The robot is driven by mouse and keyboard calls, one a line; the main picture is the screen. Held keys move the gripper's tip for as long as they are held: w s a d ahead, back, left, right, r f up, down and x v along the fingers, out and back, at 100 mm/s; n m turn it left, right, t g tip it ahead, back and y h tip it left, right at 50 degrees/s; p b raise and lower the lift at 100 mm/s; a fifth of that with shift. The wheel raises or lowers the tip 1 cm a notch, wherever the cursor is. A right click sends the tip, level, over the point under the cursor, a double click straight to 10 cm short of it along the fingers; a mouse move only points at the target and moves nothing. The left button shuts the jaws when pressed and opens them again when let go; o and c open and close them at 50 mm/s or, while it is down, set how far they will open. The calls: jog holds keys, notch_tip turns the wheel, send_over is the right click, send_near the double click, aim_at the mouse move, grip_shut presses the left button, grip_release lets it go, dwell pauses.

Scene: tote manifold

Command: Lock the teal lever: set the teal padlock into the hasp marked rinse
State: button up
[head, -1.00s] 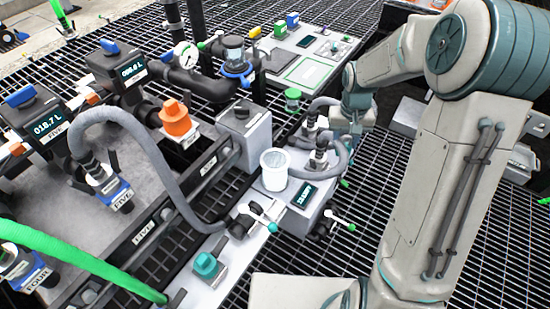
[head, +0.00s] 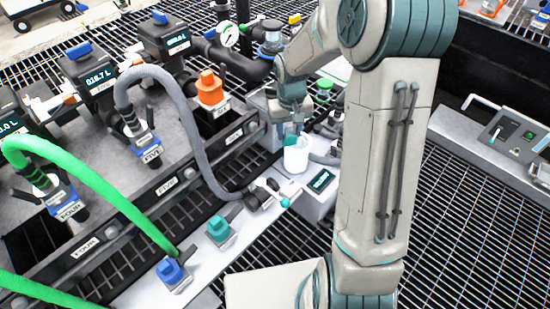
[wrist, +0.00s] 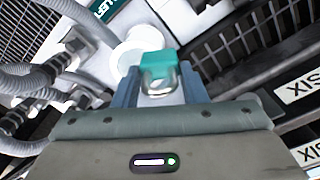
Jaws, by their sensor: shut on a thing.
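My gripper (wrist: 158,74) is shut on the teal padlock (wrist: 154,66), whose body sits between the fingertips with its metal shackle showing. A valve lever with a pale teal tip (head: 285,202) is in front of the cup on the grey bench strip. A teal block (head: 219,229) sits on a plate nearer me. I cannot make out a hasp marked rinse.
A blue block (head: 172,271) stands near the teal one. A grey hose (head: 190,125) and a green hose (head: 105,195) arch on the left. An orange fitting (head: 210,88) stands behind. A display box (head: 320,181) is beside the cup. Open grating lies right.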

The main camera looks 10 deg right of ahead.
jog(key=s+f+n+p, duration=0.2)
jog(key=s+f+n, duration=0.1)
jog(key=s+n, duration=0.35)
jog(key=shift+m, duration=0.45)
jog(key=shift+s+a+f+b, duration=0.1)
jog(key=shift+f+b, duration=1.55)
jog(key=shift+f, duration=0.3)
jog(key=shift+s+a+f+b, duration=0.1)
jog(key=shift+s+f+b, duration=0.05)
jog(key=shift+f+b, duration=1.7)
jog(key=shift+s+a+f+b, duration=0.1)
jog(key=shift+f+b, duration=1.4)
jog(key=shift+f, duration=0.55)
jog(key=o, duration=1.2)
jog(key=shift+r, duration=0.1)
notch_tip(320, 180, up, 14)
jog(key=p, duration=0.5)
jog(key=shift+f, duration=0.2)
